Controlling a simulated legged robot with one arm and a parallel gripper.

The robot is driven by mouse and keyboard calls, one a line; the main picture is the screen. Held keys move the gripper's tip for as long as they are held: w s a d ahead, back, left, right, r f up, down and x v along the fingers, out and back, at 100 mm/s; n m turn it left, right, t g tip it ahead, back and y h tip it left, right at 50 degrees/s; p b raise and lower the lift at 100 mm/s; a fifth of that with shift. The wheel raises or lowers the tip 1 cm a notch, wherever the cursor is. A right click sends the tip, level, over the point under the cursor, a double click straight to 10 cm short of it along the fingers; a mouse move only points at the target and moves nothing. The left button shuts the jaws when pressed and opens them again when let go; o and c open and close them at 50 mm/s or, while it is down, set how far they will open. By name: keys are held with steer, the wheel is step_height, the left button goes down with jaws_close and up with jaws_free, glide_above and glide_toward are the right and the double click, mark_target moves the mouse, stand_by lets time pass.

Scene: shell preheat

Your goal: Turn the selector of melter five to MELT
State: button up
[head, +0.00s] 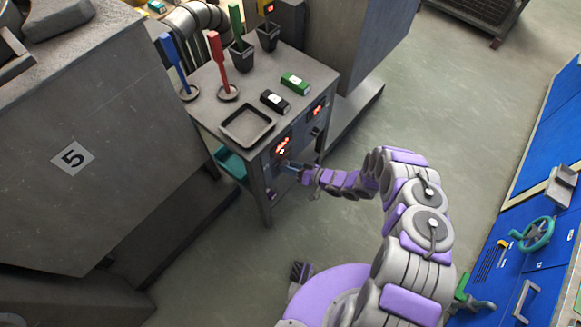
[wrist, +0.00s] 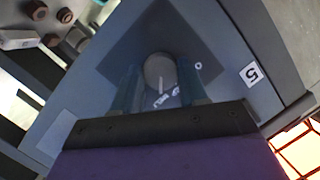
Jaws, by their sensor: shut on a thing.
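The selector knob (wrist: 160,72) is a round grey dial on a dark panel in the wrist view. My gripper (head: 287,166) reaches the front of a grey bench in the head view; its two blue fingers (wrist: 162,88) stand on either side of the knob, shut on it. A pale line on the knob points down the picture, towards white lettering (wrist: 163,98) too tilted and partly covered to read. A "0" mark (wrist: 198,65) is right of the knob. A "5" label (wrist: 253,75) sits further right. In the head view my gripper hides the knob.
A large grey machine marked 5 (head: 75,157) stands left. The bench (head: 255,75) carries a tray (head: 247,125), coloured upright tools and small boxes; a lit orange display (head: 282,147) sits above my gripper. Blue cabinets (head: 530,215) stand right. Floor between is clear.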

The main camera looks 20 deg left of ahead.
steer(key=shift+w+r, duration=0.1)
steer(key=shift+w, duration=0.1)
steer(key=o, duration=1.1)
steer(key=shift+s, duration=0.1)
steer(key=shift+c, duration=0.2)
steer(key=p+v, duration=0.3)
steer(key=v, duration=1.4)
steer(key=shift+d, duration=0.15)
